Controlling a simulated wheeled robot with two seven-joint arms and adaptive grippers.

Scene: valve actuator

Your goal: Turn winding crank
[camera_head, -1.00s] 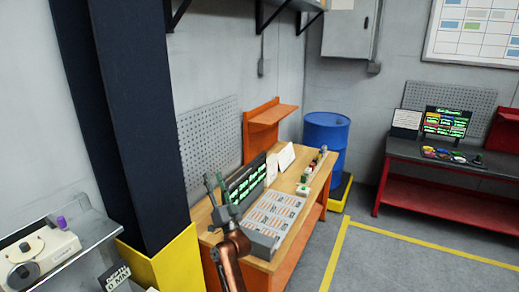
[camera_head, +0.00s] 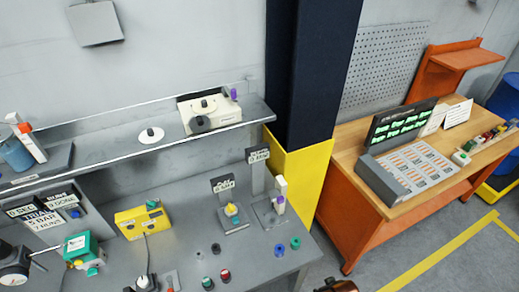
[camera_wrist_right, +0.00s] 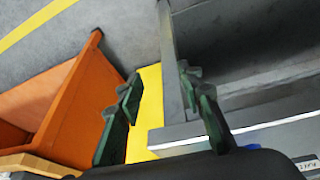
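A cream box (camera_head: 212,108) with dark round knobs on its face and top and a purple knob (camera_head: 233,94) stands at the right end of the grey wall shelf in the head view. I cannot tell for certain which part is the winding crank. My right gripper (camera_wrist_right: 158,82) shows in the right wrist view with its green fingers apart and nothing between them. In the head view only a copper-brown piece of my arm shows at the bottom edge; the gripper is out of that frame. My left gripper is in neither current view.
A dark column with a yellow base (camera_head: 302,185) stands between the grey bench (camera_head: 245,262) and the orange workbench (camera_head: 345,220). The grey bench holds a yellow box (camera_head: 143,220), a teal box (camera_head: 84,250), a gauge (camera_head: 14,268) and small fittings. A white disc (camera_head: 150,135) lies on the shelf.

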